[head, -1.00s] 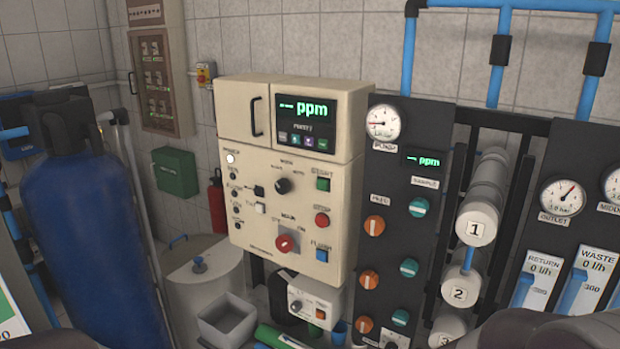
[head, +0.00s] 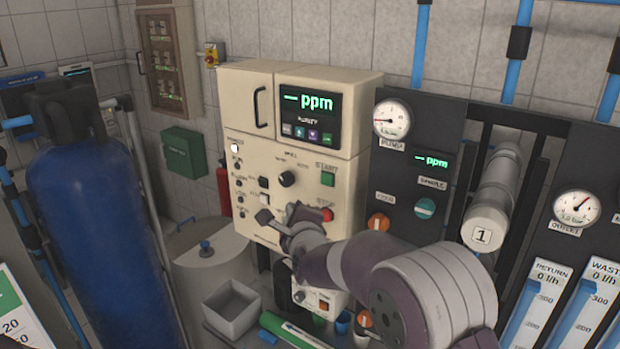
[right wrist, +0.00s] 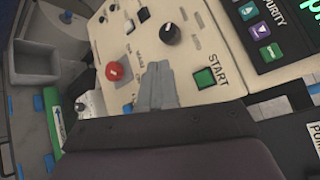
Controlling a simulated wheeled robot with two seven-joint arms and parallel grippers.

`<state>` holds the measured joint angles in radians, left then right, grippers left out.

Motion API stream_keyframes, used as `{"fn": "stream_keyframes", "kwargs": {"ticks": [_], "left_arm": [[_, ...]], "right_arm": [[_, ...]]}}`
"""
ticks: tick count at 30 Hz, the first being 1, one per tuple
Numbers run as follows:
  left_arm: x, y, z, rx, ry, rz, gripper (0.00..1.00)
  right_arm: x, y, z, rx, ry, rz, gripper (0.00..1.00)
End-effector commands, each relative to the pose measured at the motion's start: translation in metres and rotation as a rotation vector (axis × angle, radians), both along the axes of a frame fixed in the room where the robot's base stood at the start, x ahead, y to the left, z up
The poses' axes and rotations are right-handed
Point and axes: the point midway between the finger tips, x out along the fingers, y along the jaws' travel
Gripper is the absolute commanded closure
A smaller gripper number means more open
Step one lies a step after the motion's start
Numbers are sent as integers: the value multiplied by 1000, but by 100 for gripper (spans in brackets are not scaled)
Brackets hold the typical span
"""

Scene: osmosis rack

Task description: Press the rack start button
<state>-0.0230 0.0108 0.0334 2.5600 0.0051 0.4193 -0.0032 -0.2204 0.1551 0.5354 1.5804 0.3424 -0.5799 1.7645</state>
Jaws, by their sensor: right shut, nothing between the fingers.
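The green start button (head: 327,179) sits on the cream control panel (head: 262,150), under the word START. It also shows in the right wrist view (right wrist: 205,78), to the right of my fingers. My right gripper (head: 266,216) is in front of the lower panel, left of and below the start button. In the right wrist view its fingers (right wrist: 155,82) are shut and empty, apart from the green button. The red stop button (head: 326,214) is partly visible just above my right arm. My arm hides the lower panel. My left gripper is not in view.
A black mode knob (head: 287,179) is left of the start button. A dark gauge panel (head: 400,165) stands at right, a blue tank (head: 95,220) at left. A grey bin (head: 232,308) is below.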

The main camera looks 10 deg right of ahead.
Motion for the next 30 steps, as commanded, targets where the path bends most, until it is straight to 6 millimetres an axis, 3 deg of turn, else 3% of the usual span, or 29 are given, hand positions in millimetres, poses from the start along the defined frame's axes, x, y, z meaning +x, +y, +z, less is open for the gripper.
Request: {"fn": "stream_keyframes", "kwargs": {"ticks": [3,7,19,30], "left_arm": [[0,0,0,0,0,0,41],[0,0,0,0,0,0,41],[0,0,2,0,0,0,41],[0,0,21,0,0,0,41]], "right_arm": [[2,-5,15,178,-62,-43,100],[2,-5,17,257,-72,-54,100],[6,-9,18,261,-68,-54,100],[41,-45,19,260,-68,-55,100]]}}
